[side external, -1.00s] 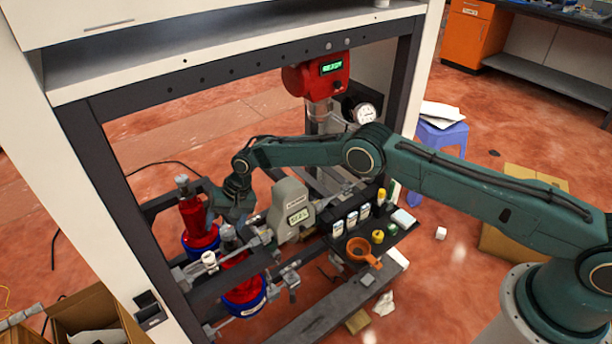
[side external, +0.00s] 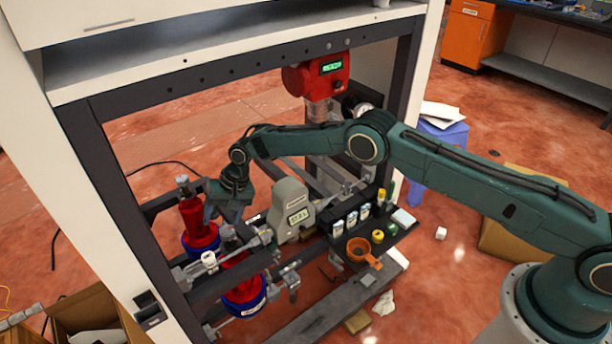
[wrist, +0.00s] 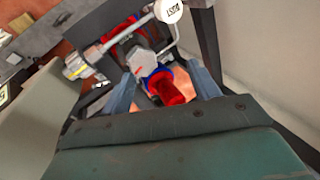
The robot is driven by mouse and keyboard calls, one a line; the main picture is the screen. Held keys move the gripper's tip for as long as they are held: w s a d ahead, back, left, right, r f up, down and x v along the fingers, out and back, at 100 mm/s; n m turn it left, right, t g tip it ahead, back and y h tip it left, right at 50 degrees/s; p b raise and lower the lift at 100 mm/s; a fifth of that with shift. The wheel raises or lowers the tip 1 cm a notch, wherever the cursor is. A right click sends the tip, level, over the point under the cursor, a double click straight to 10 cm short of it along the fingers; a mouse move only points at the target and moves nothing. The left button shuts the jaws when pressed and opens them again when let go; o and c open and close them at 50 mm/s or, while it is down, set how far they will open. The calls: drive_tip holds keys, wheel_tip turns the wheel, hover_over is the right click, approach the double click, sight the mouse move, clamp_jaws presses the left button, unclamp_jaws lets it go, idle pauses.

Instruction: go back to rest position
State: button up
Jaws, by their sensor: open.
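My gripper (side external: 222,212) hangs inside the frame, above and between the two red-and-blue dispenser units, in the side external view. The rear red unit (side external: 198,222) stands just left of it, and the front red unit (side external: 243,285) is lower and in front. In the wrist view my gripper (wrist: 165,92) has its two grey fingers spread apart, with nothing held between them. A red cylinder with a blue collar (wrist: 172,86) shows beyond and between the fingers. Whether the fingers touch anything is hard to tell.
A beige device with a display (side external: 293,208) stands right of my gripper. A dark shelf (side external: 372,243) carries small bottles and an orange funnel (side external: 362,250). A red-headed mixer (side external: 317,76) stands behind. The dark frame post (side external: 112,195) is at left.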

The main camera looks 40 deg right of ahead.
drive_tip(key=s+a+r+n+g, duration=0.2)
drive_tip(key=s+r+n+g, duration=0.1)
drive_tip(key=s+r+n, duration=1.3)
drive_tip(key=s+d+r+m+t+h, duration=0.1)
drive_tip(key=s+d+r, duration=0.2)
drive_tip(key=d+r, duration=0.35)
drive_tip(key=s+d+r+t, duration=0.1)
drive_tip(key=s+d+r, duration=0.2)
drive_tip(key=d+r, duration=0.35)
drive_tip(key=s+d+r+m+t+h, duration=0.25)
drive_tip(key=s+d+r+m, duration=0.55)
drive_tip(key=s+d, duration=0.4)
drive_tip(key=s+d+m+t, duration=0.2)
drive_tip(key=s+d+m, duration=0.2)
drive_tip(key=s, duration=0.8)
drive_tip(key=shift+d+f+h, duration=0.35)
drive_tip(key=shift+d+f, duration=0.1)
drive_tip(key=shift+d, duration=0.35)
drive_tip(key=shift+w, duration=0.1)
